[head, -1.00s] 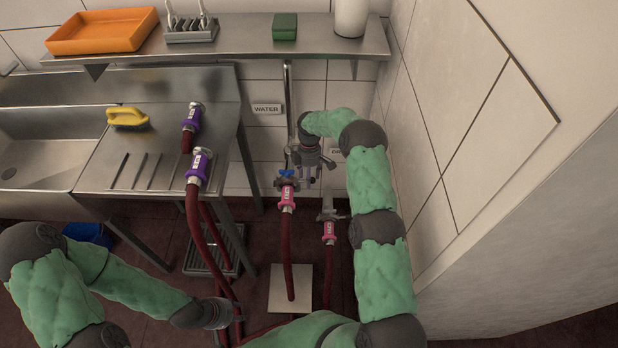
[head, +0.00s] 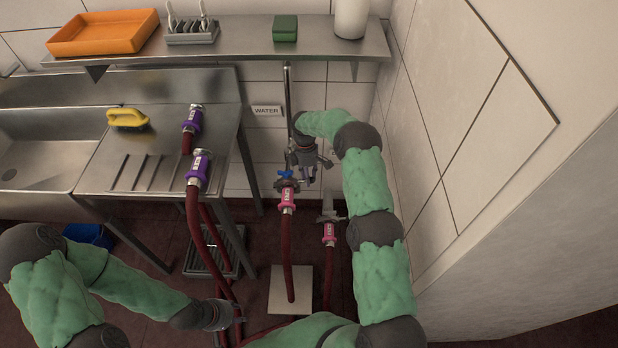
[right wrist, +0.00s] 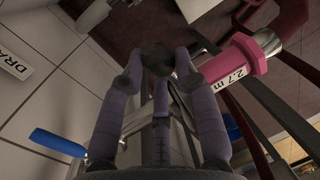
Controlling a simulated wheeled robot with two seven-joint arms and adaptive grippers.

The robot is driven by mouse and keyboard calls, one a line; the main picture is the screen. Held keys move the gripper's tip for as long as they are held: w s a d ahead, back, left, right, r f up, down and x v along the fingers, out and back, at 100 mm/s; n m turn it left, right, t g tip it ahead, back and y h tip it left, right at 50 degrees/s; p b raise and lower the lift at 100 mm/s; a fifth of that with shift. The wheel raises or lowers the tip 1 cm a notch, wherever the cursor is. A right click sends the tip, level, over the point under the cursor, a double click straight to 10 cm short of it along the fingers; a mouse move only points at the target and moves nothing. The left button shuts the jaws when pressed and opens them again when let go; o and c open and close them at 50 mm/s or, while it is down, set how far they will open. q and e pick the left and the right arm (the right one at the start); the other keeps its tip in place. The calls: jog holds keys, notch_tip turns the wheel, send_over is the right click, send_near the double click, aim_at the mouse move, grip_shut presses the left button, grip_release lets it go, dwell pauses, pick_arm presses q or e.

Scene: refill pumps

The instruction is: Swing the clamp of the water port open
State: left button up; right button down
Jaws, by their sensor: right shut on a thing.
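The water port (head: 286,183) stands upright by the wall below the WATER sign, with a blue handle that also shows in the right wrist view (right wrist: 58,142). A red hose with a pink collar (head: 288,199) joins it; the collar, marked 2.7 m, also shows in the right wrist view (right wrist: 237,68). My right gripper (head: 309,178) is beside the port, on its right. In the right wrist view its fingers (right wrist: 158,62) close together on the clamp, which they mostly hide. My left gripper (head: 236,316) is low at left, near the red hoses; its fingers are too small to read.
A second pink-collared hose (head: 329,232) stands right of the port. Purple-collared hoses (head: 200,165) rest at the steel drainboard (head: 130,178). A steel shelf (head: 235,52) overhangs the port, and a tiled wall (head: 440,130) bounds the right side.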

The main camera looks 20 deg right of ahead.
jog(key=r, duration=0.1)
jog(key=a+r+h, duration=0.1)
jog(key=r+g+h, duration=0.1)
jog(key=shift+w+a, duration=0.3)
jog(key=shift+w, duration=0.1)
jog(key=shift+w+a+r+m+g+h+b, duration=0.15)
jog(key=shift+a+r+g+h+b, duration=0.15)
jog(key=shift+r+h+b, duration=0.2)
jog(key=shift+w+a+r+m+g+h+b, duration=0.1)
jog(key=shift+w+a+r+g+h+b, duration=0.2)
jog(key=shift+a+r+h, duration=0.2)
jog(key=shift+w+a+r+m+g+h+b, duration=0.1)
jog(key=shift+a+r+g+h+b, duration=0.1)
jog(key=shift+a+r+h+b, duration=0.25)
jog(key=shift+d+h, duration=0.1)
jog(key=shift+h, duration=0.15)
